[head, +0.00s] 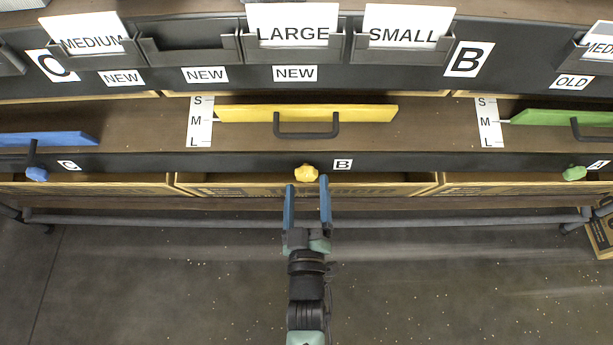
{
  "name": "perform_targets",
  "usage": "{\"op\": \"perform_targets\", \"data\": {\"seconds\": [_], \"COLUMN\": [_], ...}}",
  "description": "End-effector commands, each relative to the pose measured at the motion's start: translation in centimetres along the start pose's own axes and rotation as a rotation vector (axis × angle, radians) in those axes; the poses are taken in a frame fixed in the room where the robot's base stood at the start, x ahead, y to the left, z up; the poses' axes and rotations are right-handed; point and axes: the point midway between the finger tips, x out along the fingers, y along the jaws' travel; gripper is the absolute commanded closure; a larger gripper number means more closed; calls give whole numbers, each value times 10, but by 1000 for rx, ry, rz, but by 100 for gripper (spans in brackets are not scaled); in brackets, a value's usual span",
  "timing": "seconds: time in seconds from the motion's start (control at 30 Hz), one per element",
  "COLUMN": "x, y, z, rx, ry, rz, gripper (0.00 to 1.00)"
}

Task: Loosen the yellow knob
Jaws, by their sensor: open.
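The yellow knob (306,174) sits on the front edge of the dark workbench, below the middle yellow board (310,113) and just left of the small "B" label. My gripper (307,182) reaches up from the bottom of the picture with its two blue fingers apart. Its fingertips are just below the knob in the picture, one toward each side of it. I cannot tell from this view whether the fingers touch the knob or how far apart they are in depth. Nothing shows between the fingers.
A blue knob (37,174) with a blue board (48,138) is at left, and a green knob (574,173) with a green board (560,117) at right. Card holders line the back. Cardboard boxes (230,187) sit under the bench edge. A grey rail (430,219) runs below. The floor is open.

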Motion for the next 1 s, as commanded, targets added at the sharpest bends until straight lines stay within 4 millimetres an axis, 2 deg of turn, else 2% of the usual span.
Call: {"op": "perform_targets", "data": {"seconds": [0.03, 0.2, 0.4, 0.6, 1.0], "x": [-13, -52, -87, -101, -102], "y": [2, 1, 1, 0, 0], "z": [-2, -2, -1, 0, 0], "rx": [0, 0, -1, -1, -1], "ry": [-5, -6, -5, -1, -1], "rz": [-3, -3, -3, -1, -1], "gripper": [16, 16, 16, 16, 16]}}
